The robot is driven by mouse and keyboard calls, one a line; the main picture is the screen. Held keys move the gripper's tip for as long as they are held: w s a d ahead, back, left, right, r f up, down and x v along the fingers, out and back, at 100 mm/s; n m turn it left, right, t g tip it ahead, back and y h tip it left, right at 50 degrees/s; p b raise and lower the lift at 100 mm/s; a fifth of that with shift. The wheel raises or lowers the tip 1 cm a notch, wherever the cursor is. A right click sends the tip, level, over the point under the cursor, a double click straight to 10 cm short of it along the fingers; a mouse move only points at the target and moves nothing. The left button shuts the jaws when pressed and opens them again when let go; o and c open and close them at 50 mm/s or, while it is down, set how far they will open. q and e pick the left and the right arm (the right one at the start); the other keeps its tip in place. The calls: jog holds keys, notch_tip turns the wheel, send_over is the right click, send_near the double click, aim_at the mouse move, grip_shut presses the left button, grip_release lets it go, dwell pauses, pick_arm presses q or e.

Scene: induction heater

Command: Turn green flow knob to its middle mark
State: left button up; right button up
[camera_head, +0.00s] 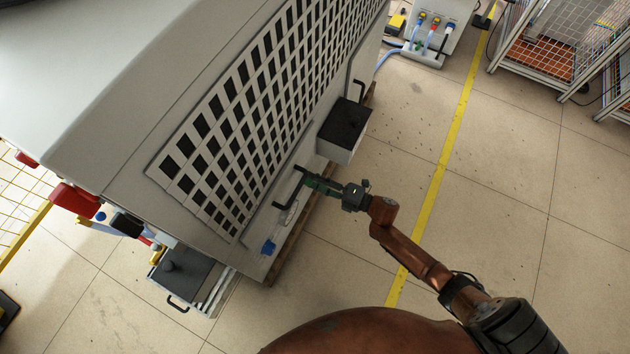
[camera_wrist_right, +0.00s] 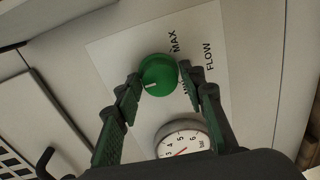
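The round green flow knob (camera_wrist_right: 158,72) shows in the right wrist view on a white panel label marked FLOW and MAX. A further word beside it is mostly hidden by a finger. The knob's white pointer line is at its lower edge in the picture. My right gripper (camera_wrist_right: 160,76) has one dark green fingertip on each side of the knob, very close to its rim. Whether the tips touch it is unclear. In the head view my right gripper (camera_head: 312,183) is at the machine's side and the knob cannot be made out. My left gripper is not in view.
A white dial gauge (camera_wrist_right: 184,142) sits on the panel below the knob. The grey machine (camera_head: 110,100) has a perforated side grille. A dark-topped box (camera_head: 345,122) juts out near my right gripper. Wire cages (camera_head: 560,45) stand far right. The floor beyond my arm is clear.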

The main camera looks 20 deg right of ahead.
jog(key=shift+o, duration=1.4)
jog(key=v, duration=1.2)
